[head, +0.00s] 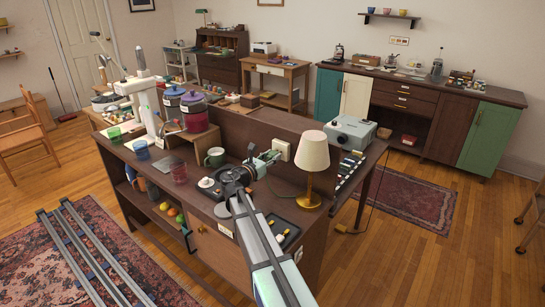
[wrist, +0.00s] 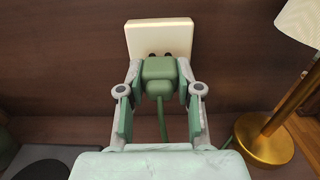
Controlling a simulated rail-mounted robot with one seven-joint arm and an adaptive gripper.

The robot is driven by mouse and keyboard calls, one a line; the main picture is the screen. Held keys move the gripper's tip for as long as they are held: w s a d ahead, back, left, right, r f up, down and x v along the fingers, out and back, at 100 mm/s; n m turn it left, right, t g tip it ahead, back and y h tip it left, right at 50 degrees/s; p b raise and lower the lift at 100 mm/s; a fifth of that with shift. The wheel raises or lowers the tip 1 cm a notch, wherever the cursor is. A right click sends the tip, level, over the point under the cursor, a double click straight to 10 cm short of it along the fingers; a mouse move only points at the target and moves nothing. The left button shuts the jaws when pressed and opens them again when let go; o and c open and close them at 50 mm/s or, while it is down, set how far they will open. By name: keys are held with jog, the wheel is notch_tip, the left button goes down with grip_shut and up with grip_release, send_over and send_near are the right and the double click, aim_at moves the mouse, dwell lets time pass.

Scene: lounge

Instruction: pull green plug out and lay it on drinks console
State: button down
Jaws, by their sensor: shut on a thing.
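The green plug (wrist: 159,73) is between the fingers of my gripper (wrist: 159,88) in the wrist view, and its green cord hangs down below it. My gripper is shut on the plug. The cream wall socket (wrist: 160,38) is right behind the plug on a dark wood panel, with two dark spots showing just above the plug. I cannot tell whether the prongs are in the socket. In the head view my gripper (head: 262,160) is at the socket (head: 281,149), above a dark wood console (head: 150,177) with glasses and jars, perhaps the drinks console.
A brass lamp (head: 311,165) stands close to the right of my gripper; its base also shows in the wrist view (wrist: 262,140). A dark green mug (head: 215,157) and a red glass (head: 178,172) stand to the left. A dark tray (head: 283,234) lies in front.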

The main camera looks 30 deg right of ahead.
jog(key=shift+s+a, duration=0.35)
jog(key=shift+a, duration=0.3)
dwell(0.4)
jog(key=shift+p+v, duration=0.45)
jog(key=shift+v, duration=1.45)
